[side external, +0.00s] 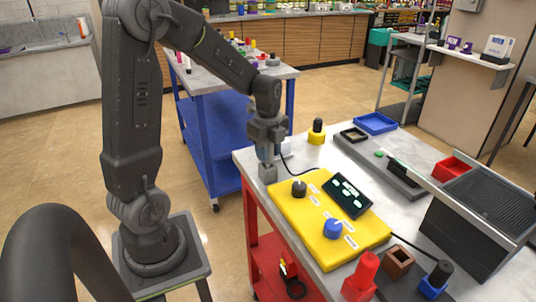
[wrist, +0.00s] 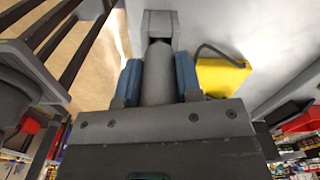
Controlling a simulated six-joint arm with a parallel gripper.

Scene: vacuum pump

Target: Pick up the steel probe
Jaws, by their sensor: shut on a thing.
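The steel probe is a grey cylinder (wrist: 158,75) in the wrist view, between the two blue fingers of my gripper (wrist: 158,82). The fingers are shut on it from both sides. Its far end meets a grey block-shaped holder (wrist: 160,22); I cannot tell whether it sits inside or just above. In the side view my gripper (side external: 265,152) points down, directly over the grey holder (side external: 268,173) at the table's left corner. The fingers and holder hide most of the probe there.
A yellow panel (side external: 305,222) with black and blue knobs and a dark display (side external: 347,195) lies just right of the holder. A black cable (side external: 290,168) loops beside my gripper. A yellow-based black knob (side external: 317,132) and blue tray (side external: 375,123) stand farther back.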

